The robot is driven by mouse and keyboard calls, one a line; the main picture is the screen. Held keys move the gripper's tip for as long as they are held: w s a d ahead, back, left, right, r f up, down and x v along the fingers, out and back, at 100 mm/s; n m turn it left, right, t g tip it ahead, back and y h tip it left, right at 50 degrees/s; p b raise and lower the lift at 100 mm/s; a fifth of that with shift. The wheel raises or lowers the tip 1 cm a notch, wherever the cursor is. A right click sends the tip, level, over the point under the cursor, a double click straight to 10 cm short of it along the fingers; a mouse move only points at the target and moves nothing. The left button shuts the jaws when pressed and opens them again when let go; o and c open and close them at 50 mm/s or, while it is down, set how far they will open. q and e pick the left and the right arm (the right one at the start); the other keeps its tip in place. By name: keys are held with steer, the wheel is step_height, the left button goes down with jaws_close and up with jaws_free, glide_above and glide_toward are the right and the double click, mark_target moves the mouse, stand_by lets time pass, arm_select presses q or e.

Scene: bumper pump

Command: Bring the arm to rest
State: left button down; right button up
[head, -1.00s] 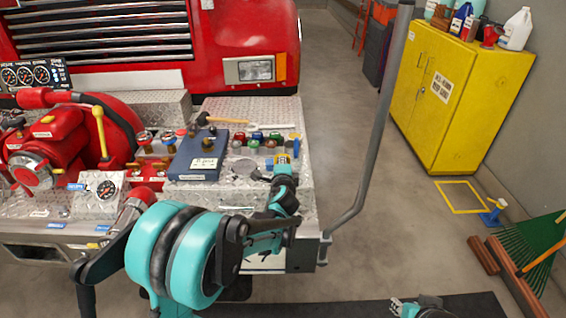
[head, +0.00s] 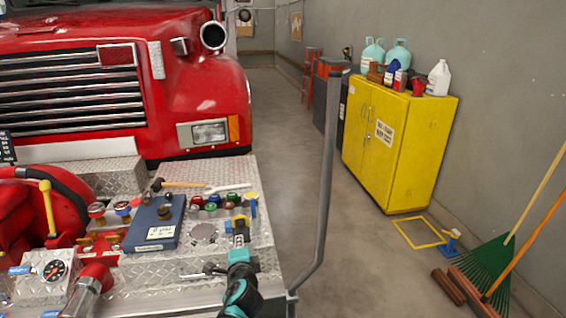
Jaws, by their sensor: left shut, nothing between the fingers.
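My left arm, teal and black, comes in at the bottom of the head view. My left gripper (head: 212,269) is shut and empty, over the front right part of the diamond-plate bumper deck (head: 240,180). A small blue-and-yellow fitting (head: 238,230) is just beyond it; I cannot tell whether they touch. My right gripper is not in view.
A blue box (head: 153,226), a hammer (head: 184,184), a wrench (head: 228,188) and several coloured caps lie on the deck. A grey post (head: 326,170) rises at its right corner. A yellow cabinet (head: 400,145) and a green rake (head: 487,268) stand right.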

arm_select(q)
steer(key=s+a+n+g, duration=0.4)
steer(key=s+n, duration=0.3)
steer(key=s, duration=0.5)
steer(key=s+d+f+n+g+h, duration=0.1)
steer(key=s+d+f+n+h, duration=0.1)
steer(key=s, duration=0.5)
steer(key=s+d+f+n+g+h, duration=0.2)
steer(key=s+n, duration=0.3)
steer(key=s, duration=0.3)
steer(key=shift+d+f, duration=0.2)
steer(key=shift+d, duration=0.25)
steer(key=shift+s, duration=0.1)
